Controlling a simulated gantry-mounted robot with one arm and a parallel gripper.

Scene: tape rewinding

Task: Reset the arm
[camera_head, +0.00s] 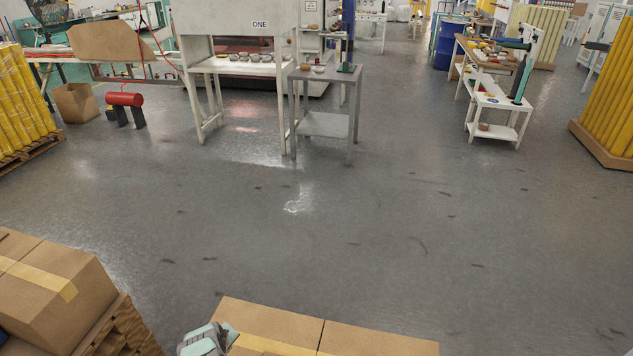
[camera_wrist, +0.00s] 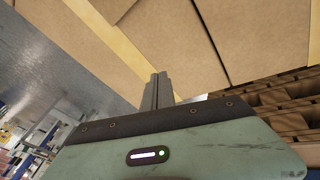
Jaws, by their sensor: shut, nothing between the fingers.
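My gripper (camera_wrist: 157,92) shows in the wrist view, its two grey fingers close together with nothing between them. It is near taped cardboard boxes (camera_wrist: 215,40) that fill the top of that view; I cannot tell whether the fingertips touch them. In the head view, part of my arm's grey and pale green end (camera_head: 207,340) shows at the bottom edge, beside a taped cardboard box (camera_head: 270,325). The fingertips cannot be made out there.
Another taped box (camera_head: 50,290) sits on a wooden pallet (camera_head: 120,335) at lower left. A grey table (camera_head: 325,75) and a white cart (camera_head: 495,100) stand at the back. Yellow tube stacks (camera_head: 22,100) flank the room. The middle floor (camera_head: 330,220) is clear.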

